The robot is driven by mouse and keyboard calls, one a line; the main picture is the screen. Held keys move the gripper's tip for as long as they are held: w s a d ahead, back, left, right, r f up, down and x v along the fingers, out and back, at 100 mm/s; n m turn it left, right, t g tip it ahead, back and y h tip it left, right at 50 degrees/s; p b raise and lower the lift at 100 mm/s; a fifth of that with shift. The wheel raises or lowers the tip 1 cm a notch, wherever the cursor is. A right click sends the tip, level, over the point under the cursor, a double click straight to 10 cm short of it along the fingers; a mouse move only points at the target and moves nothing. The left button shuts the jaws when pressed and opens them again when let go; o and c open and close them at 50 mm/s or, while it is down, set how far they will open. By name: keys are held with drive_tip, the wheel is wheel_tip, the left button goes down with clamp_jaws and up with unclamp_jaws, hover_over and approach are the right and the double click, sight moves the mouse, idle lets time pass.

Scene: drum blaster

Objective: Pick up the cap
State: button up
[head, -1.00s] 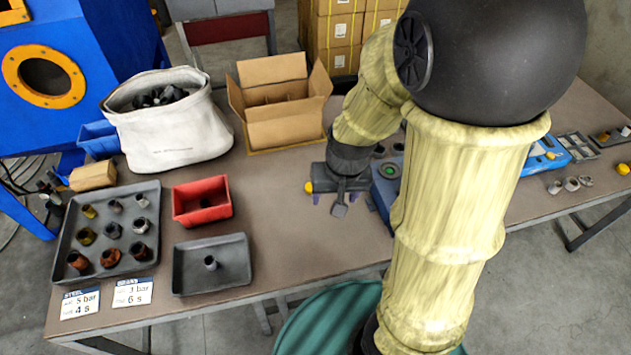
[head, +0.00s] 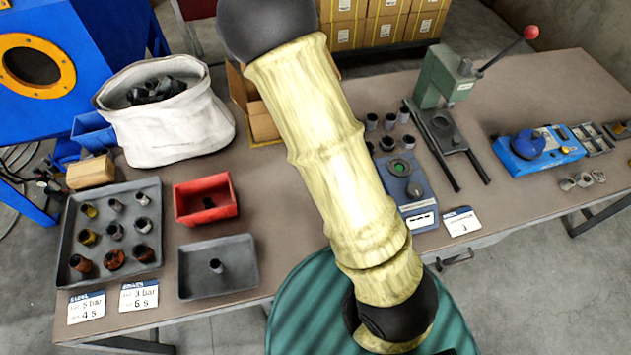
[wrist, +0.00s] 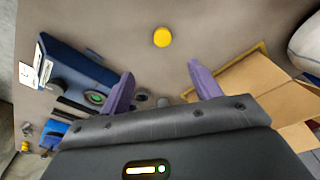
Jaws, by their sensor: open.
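A round yellow cap (wrist: 162,37) lies on the bare brown tabletop in the wrist view. It is ahead of my gripper (wrist: 160,70), roughly centred between the two purple fingers and apart from them. The fingers are spread open with nothing between them. In the head view my own arm hides both the gripper and the cap.
A cardboard box (wrist: 235,88) stands to the right in the wrist view. A blue device with a green button (head: 407,187) lies to the left there. The green press (head: 444,80), red bin (head: 205,199) and grey tray (head: 218,268) also stand on the table.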

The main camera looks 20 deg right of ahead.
drive_tip(key=f+b, duration=0.1)
drive_tip(key=f, duration=0.3)
drive_tip(key=f+b, duration=0.1)
drive_tip(key=f, duration=0.3)
drive_tip(key=w+d+f+b, duration=0.1)
drive_tip(key=f, duration=0.3)
drive_tip(key=shift+w, duration=0.1)
drive_tip(key=shift+w+f+b, duration=0.15)
drive_tip(key=shift+w+f, duration=0.05)
drive_tip(key=shift+f, duration=0.7)
drive_tip(key=shift+w+f+b, duration=0.1)
drive_tip(key=shift+w+f, duration=0.15)
drive_tip(key=shift+f, duration=0.6)
drive_tip(key=shift+w+f+b, duration=0.15)
drive_tip(key=shift+w+f, duration=0.05)
drive_tip(key=shift+f, duration=0.7)
drive_tip(key=c, duration=1.1)
drive_tip(key=shift+o, duration=0.2)
drive_tip(key=shift+r, duration=0.15)
